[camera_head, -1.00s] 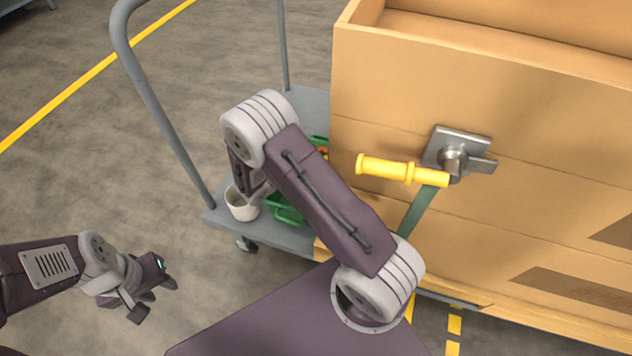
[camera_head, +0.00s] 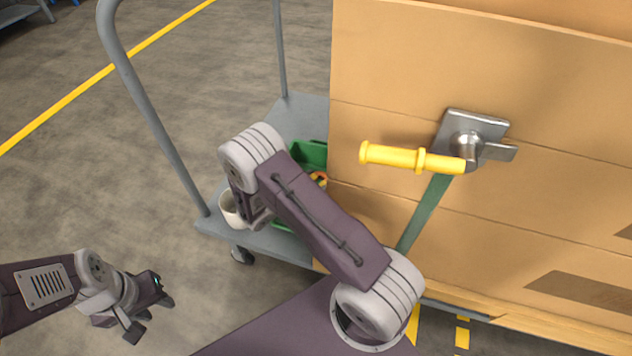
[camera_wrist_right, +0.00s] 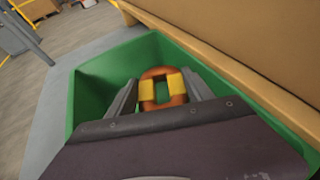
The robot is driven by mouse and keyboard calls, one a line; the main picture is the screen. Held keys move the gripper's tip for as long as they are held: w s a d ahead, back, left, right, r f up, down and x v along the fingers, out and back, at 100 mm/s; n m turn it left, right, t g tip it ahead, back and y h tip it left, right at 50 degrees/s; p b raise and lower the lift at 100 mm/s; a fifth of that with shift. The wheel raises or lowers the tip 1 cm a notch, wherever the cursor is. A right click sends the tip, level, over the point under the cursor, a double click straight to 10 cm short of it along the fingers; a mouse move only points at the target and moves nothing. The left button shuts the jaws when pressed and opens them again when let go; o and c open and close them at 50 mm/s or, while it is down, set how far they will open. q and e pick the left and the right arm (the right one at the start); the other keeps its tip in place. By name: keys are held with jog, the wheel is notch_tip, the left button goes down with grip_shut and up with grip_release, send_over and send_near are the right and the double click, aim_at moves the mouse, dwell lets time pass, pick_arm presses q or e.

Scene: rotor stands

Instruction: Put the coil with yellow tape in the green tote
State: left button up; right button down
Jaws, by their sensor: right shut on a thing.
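The coil with yellow tape (camera_wrist_right: 162,88) is an orange-brown ring with two yellow bands. My right gripper (camera_wrist_right: 163,84) is shut on it, with a finger at each side. The green tote (camera_wrist_right: 88,92) surrounds the coil in the right wrist view; I cannot tell whether the coil touches its floor. In the head view the tote (camera_head: 311,153) is partly hidden behind my right arm, and a bit of the coil (camera_head: 319,178) shows. My left gripper (camera_head: 150,318) hangs open and empty over the floor at the lower left.
The tote stands on a grey cart (camera_head: 304,108) with a tall tube handle (camera_head: 147,105). A large wooden crate (camera_head: 400,75) with a yellow-handled latch (camera_head: 405,157) rises directly right of the tote.

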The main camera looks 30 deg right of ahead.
jog(key=shift+f, duration=0.5)
jog(key=c, duration=0.7)
grip_release()
jog(key=shift+r, duration=0.1)
jog(key=shift+s+a+r+p, duration=0.1)
jog(key=shift+a+r+p, duration=0.3)
jog(key=shift+r, duration=0.1)
jog(key=shift+a+r+p, duration=0.25)
jog(key=shift+r+p, duration=0.1)
jog(key=shift+r, duration=0.15)
jog(key=p+v, duration=0.3)
jog(key=v, duration=0.7)
jog(key=shift+s+a+f+p, duration=0.15)
jog(key=shift+a+p, duration=0.1)
jog(key=shift+p, duration=0.15)
